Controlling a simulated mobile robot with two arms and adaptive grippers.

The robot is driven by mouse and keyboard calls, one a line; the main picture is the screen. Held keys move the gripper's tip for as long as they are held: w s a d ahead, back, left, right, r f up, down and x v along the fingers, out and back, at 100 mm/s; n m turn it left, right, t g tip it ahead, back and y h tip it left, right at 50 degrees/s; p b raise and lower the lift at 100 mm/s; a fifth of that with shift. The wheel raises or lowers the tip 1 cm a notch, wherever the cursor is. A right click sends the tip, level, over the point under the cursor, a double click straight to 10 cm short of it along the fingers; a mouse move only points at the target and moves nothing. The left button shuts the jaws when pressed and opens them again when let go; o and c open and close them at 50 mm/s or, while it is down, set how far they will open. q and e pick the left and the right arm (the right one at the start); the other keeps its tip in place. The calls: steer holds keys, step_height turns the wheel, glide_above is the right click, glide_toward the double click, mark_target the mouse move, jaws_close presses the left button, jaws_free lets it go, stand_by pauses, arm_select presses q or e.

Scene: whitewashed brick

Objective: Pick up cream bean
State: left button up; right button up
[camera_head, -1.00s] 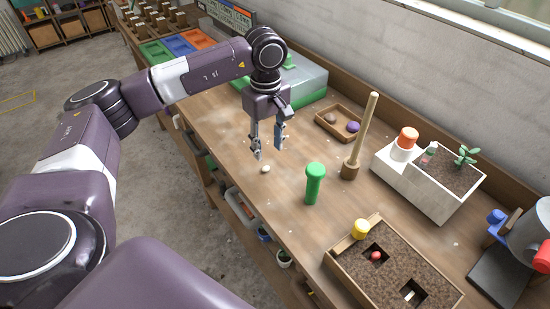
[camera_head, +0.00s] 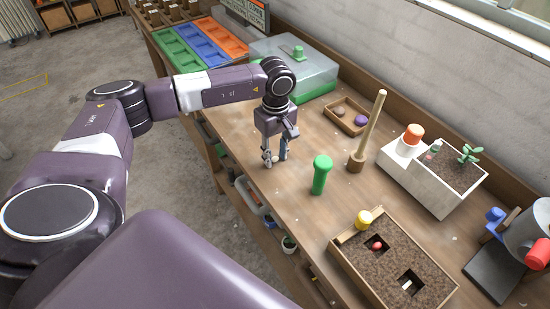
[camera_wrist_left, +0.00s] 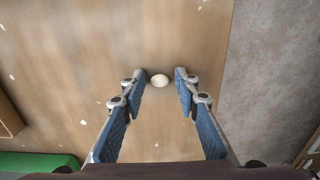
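The cream bean (camera_wrist_left: 160,81) is a small pale oval on the wooden bench top. In the left wrist view it lies between the two fingertips of my left gripper (camera_wrist_left: 159,78), with a gap on each side. The gripper is open and points down at the bench. In the head view my left gripper (camera_head: 275,160) is low over the bench, left of the green-handled tool; the bean is hard to make out between its fingers there. My right gripper is not in view.
A green peg-like tool (camera_head: 321,175) stands close to the right of the gripper, with a wooden dibber (camera_head: 368,135) beyond. A small tray (camera_head: 335,116) holds a brown and a purple bean. A soil box (camera_head: 390,265) is at the front right. The bench edge is near.

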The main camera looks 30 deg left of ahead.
arm_select(q)
steer(key=c, duration=0.4)
steer(key=shift+r, duration=0.1)
steer(key=shift+c, duration=0.2)
